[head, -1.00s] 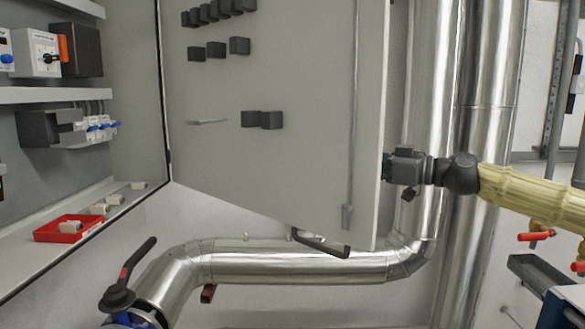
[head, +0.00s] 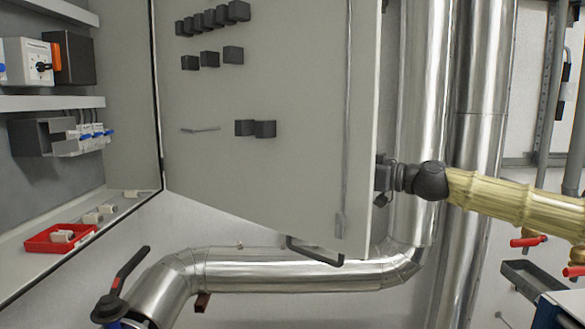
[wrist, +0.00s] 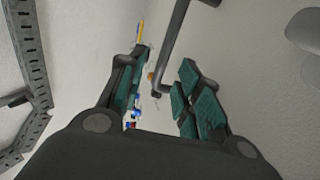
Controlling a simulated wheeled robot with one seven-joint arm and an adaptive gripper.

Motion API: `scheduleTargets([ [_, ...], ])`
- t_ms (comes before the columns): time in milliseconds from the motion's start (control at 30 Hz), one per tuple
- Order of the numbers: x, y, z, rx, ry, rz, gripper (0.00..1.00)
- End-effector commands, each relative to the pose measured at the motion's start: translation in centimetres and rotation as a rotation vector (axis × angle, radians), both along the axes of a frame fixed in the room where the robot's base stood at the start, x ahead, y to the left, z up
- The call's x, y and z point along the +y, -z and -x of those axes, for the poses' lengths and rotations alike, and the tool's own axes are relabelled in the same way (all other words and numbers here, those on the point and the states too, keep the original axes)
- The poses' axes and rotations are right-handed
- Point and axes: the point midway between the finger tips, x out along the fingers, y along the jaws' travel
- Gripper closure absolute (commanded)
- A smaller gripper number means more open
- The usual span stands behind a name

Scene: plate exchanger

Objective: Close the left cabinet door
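The left cabinet door (head: 290,85) is a large grey panel standing wide open, hinged on the cabinet's edge at left. Its inner face shows, with small black blocks and a long vertical rod. My gripper (wrist: 157,92) is at the door's free right edge in the head view, its fingers mostly hidden behind that edge. In the wrist view its two teal-padded fingers are apart with nothing held between them. I cannot tell whether the gripper touches the door.
The open cabinet at left holds devices on shelves, with a red tray (head: 58,238) on its bottom ledge. A silver pipe (head: 290,270) with a black-handled valve (head: 125,275) runs below the door. Tall silver pipes (head: 425,100) stand right of the door. Red-handled taps (head: 528,242) are at far right.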

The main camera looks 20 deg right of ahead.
Motion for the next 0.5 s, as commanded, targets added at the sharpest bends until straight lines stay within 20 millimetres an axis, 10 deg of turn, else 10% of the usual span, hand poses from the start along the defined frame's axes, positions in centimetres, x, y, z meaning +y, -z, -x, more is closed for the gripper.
scheduleTargets([
  [500, 2.9, 0.0, -2.8, 0.001, 0.000, 0.001, 0.66],
])
